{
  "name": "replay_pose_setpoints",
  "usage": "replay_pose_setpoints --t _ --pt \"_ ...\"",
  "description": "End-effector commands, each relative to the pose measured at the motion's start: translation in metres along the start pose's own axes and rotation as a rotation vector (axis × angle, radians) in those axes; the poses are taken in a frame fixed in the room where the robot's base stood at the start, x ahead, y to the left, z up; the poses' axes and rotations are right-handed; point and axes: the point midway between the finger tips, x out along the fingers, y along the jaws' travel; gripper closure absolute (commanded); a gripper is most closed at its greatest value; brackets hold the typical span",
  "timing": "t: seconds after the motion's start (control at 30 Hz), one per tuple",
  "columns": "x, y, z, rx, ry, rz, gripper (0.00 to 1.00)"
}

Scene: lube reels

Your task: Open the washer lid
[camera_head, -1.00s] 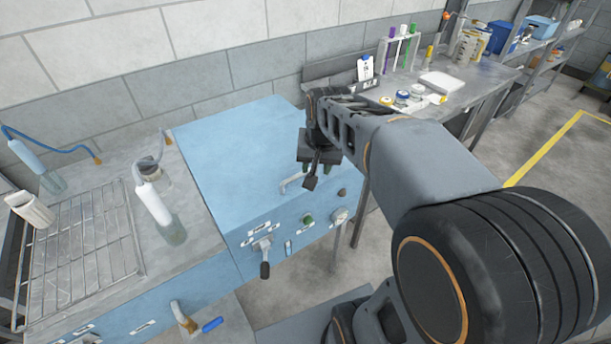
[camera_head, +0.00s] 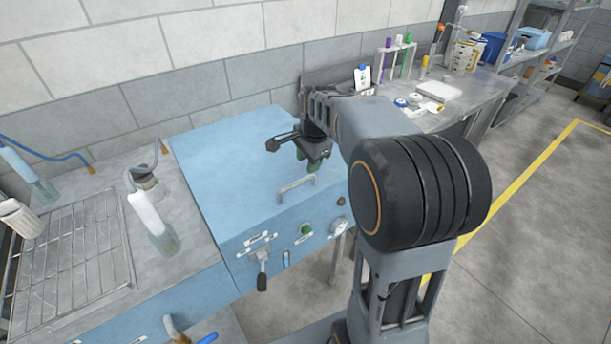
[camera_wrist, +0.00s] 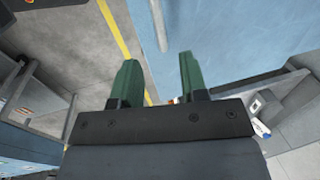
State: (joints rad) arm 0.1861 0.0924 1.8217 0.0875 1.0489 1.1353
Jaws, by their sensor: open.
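The blue washer (camera_head: 225,190) has a flat, closed lid (camera_head: 225,145) with a light grey bar handle (camera_head: 297,187) near its front edge. My gripper (camera_head: 313,168) is just behind and to the right of the handle, apparently above the lid, and holds nothing. In the wrist view its two green fingers (camera_wrist: 158,75) are apart. The blue lid (camera_wrist: 235,40) fills the upper right there. A pale bar beyond the gap between the fingers looks like the handle (camera_wrist: 158,25). I cannot tell whether a finger touches it.
The washer front carries a lever (camera_head: 262,272), a green button (camera_head: 306,229) and a dial (camera_head: 338,227). A wire rack (camera_head: 75,245) and a bottle (camera_head: 150,220) stand on the left bench. A workbench with jars and a tube rack (camera_head: 398,60) stands behind right. Floor at right is clear.

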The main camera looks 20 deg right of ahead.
Motion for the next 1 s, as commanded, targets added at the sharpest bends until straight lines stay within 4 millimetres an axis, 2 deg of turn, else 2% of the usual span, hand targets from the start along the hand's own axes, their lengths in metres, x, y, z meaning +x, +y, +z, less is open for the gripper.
replay_pose_setpoints --t 0.03,0.2,0.4,0.6,0.87,1.0 --pt "0.010 0.001 0.000 -0.001 -0.002 0.004 0.60" --pt "0.038 0.001 0.001 -0.002 -0.001 0.003 0.60" --pt "0.060 0.000 0.000 -0.002 -0.001 0.001 0.60" --pt "0.068 0.000 0.000 -0.002 0.000 0.000 0.60" --pt "0.069 0.000 0.000 -0.002 0.000 0.000 0.60" --pt "0.069 0.000 0.000 -0.002 0.000 0.000 0.70"
